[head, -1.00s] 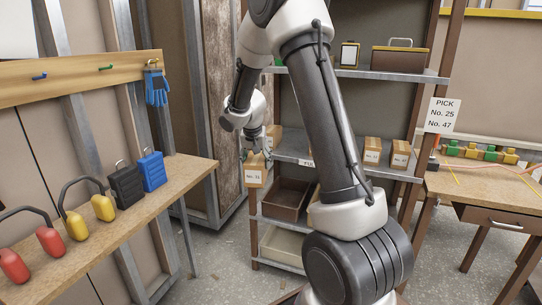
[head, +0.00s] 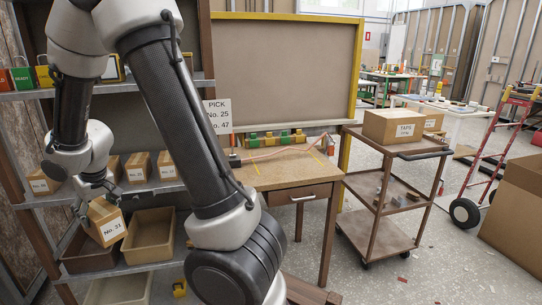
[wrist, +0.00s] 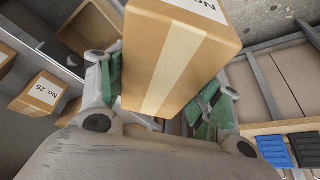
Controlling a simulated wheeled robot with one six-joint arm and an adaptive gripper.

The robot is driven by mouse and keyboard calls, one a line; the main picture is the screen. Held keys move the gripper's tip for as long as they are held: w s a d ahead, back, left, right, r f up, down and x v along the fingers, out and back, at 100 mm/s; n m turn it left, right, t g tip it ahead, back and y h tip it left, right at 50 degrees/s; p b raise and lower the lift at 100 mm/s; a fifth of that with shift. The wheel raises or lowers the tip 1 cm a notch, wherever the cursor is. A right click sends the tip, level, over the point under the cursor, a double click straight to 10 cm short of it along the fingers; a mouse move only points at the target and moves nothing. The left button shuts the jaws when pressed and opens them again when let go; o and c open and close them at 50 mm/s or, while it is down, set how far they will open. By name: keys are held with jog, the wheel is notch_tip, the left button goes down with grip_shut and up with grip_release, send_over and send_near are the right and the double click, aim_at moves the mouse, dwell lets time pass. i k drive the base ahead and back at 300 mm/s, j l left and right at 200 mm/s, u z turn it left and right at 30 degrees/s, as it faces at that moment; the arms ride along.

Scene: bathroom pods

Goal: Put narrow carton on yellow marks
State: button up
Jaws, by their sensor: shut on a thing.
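My gripper (head: 95,201) is shut on a brown carton (head: 106,226) with a white label reading No. 31. It holds the carton tilted, in front of the shelf unit. In the wrist view the carton (wrist: 190,62), with a pale tape strip, sits between the green finger pads. Thin yellow marks (head: 318,158) lie on the top of the wooden workbench (head: 275,178), well to the right of my gripper. Other small cartons (head: 138,168) stand on the shelf behind; one in the wrist view (wrist: 42,92) reads No. 25.
A sign (head: 218,116) reads PICK No. 25, No. 47. Green and yellow blocks (head: 275,138) and a red cable lie along the bench's back. Brown bins (head: 152,232) sit below the shelf. A cart (head: 385,195) with a TAPE carton (head: 395,127) stands right of the bench.

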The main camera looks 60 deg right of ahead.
aim_at(285, 160)
jog(key=k+l+z, duration=0.2)
jog(key=l, duration=0.45)
jog(key=l+z, duration=0.25)
jog(key=l, duration=0.45)
